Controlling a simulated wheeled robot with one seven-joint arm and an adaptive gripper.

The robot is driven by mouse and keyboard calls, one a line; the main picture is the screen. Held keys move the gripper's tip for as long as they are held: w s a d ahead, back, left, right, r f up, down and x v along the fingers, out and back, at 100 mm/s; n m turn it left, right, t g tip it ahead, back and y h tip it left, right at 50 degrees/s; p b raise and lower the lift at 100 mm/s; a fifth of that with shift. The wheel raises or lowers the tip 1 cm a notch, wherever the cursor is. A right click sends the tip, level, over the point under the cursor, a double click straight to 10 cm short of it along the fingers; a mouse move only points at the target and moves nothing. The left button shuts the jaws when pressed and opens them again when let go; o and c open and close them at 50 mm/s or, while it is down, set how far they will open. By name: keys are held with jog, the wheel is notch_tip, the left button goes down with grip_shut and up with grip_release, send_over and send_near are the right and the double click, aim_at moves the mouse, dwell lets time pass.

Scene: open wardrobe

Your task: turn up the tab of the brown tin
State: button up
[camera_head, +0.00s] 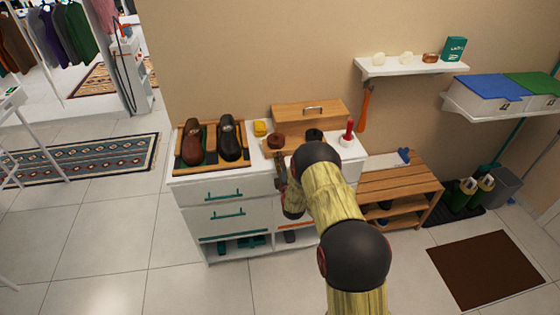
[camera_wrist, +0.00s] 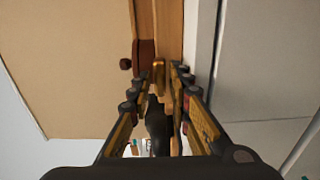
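The brown tin (camera_head: 276,141) stands on the white cabinet's top, near the wooden box. In the wrist view the brown tin (camera_wrist: 146,52) shows at the top, just past the fingertips, with a small dark red knob sticking out to its left; I cannot tell if this is the tab. My gripper (camera_head: 280,162) hangs at the cabinet's front edge, close in front of the tin. In the wrist view my gripper (camera_wrist: 160,82) is open, its two fingers apart. A small gold-brown piece shows in the gap; I cannot tell what it is.
A tray with a brown shoe (camera_head: 194,142) and a black shoe (camera_head: 229,140) lies left, beside a yellow block (camera_head: 260,128). A black tin (camera_head: 314,134) and a red-handled tool (camera_head: 349,130) stand right. The wooden box (camera_head: 300,116) is behind. A slatted bench (camera_head: 405,185) stands right.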

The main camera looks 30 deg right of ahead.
jog(key=shift+c, duration=0.5)
jog(key=c, duration=0.4)
grip_shut()
jog(key=shift+f+m+b, duration=0.1)
jog(key=shift+m+b, duration=0.2)
jog(key=shift+f+m+b, duration=0.1)
jog(key=shift+m+b, duration=1.1)
jog(key=m+b, duration=0.3)
jog(key=m, duration=0.1)
jog(key=shift+m, duration=0.3)
jog(key=m+b, duration=0.4)
jog(key=m, duration=0.1)
jog(key=shift+m, duration=0.3)
jog(key=m+b, duration=0.2)
jog(key=m, duration=0.2)
jog(key=shift+m, duration=0.3)
jog(key=shift+b, duration=0.35)
